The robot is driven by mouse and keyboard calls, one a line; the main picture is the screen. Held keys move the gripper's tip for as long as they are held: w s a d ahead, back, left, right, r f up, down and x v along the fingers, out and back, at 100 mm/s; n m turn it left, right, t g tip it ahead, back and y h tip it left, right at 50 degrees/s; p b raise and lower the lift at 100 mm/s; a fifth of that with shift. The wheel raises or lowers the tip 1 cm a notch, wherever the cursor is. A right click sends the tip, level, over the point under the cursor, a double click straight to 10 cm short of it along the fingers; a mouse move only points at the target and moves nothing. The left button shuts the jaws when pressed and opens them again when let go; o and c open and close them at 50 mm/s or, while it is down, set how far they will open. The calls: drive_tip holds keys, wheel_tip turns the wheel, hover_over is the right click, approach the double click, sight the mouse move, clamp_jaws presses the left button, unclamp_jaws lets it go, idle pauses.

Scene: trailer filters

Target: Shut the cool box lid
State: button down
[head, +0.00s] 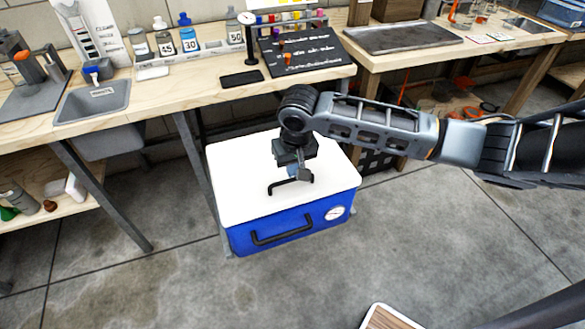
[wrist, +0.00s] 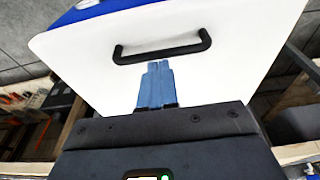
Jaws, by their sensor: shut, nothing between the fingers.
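The cool box is a blue box (head: 275,238) with a white lid (head: 235,185), standing on the floor in front of the workbench. In the head view the lid lies flat over the box, with no gap that I can see along its front edge. A black handle (head: 278,188) is on top of the lid, and it also shows in the wrist view (wrist: 162,53). My gripper (head: 297,176) is over the lid, right at the handle. In the wrist view its blue fingers (wrist: 157,64) are together and empty, their tips just short of the handle bar. I cannot tell whether they touch the lid.
A workbench (head: 200,95) with bottles, a sink tray (head: 92,103) and a black board (head: 305,50) runs behind the box. A second bench (head: 490,45) stands at the right. The concrete floor in front is mostly clear, with a wooden-topped item (head: 388,318) at the bottom edge.

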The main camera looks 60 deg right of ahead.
drive_tip(key=shift+s+f, duration=0.1)
drive_tip(key=shift+f, duration=0.15)
